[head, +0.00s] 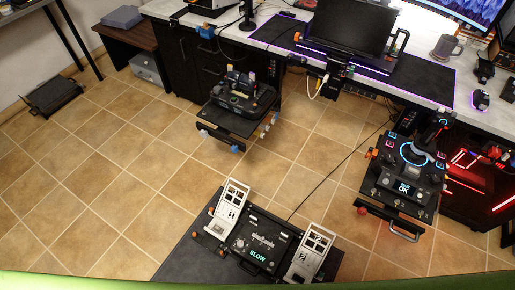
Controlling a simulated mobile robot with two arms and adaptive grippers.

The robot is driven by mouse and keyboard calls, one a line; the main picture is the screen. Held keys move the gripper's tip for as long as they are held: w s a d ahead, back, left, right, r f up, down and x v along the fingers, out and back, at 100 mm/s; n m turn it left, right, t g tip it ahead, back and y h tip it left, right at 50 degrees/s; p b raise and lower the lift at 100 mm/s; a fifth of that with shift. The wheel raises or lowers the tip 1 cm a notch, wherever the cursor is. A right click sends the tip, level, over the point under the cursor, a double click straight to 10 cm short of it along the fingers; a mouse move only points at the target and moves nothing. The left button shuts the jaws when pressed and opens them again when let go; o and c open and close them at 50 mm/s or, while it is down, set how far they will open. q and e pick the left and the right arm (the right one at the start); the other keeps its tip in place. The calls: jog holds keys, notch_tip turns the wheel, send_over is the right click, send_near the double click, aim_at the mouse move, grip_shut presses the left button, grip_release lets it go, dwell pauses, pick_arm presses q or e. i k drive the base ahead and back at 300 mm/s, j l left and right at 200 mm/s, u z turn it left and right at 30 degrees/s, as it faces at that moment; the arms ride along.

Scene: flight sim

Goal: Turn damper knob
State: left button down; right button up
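The rudder pedal unit (262,243) sits low in front of me, with a white left pedal (229,212), a white right pedal (310,255) and a small display reading SLOW (259,254). A small red-orange part (196,235) shows at its left side. No knob is clearly identifiable as the damper knob; details are too small to tell. Neither of my grippers is in view.
A joystick panel (402,190) with a display reading OK stands at the right. A throttle unit (240,97) stands at the middle left. The desk (275,58) with a monitor (350,27) runs across the back. Tiled floor (100,190) is open at the left.

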aim_at(240, 243)
jog(key=k, duration=1.25)
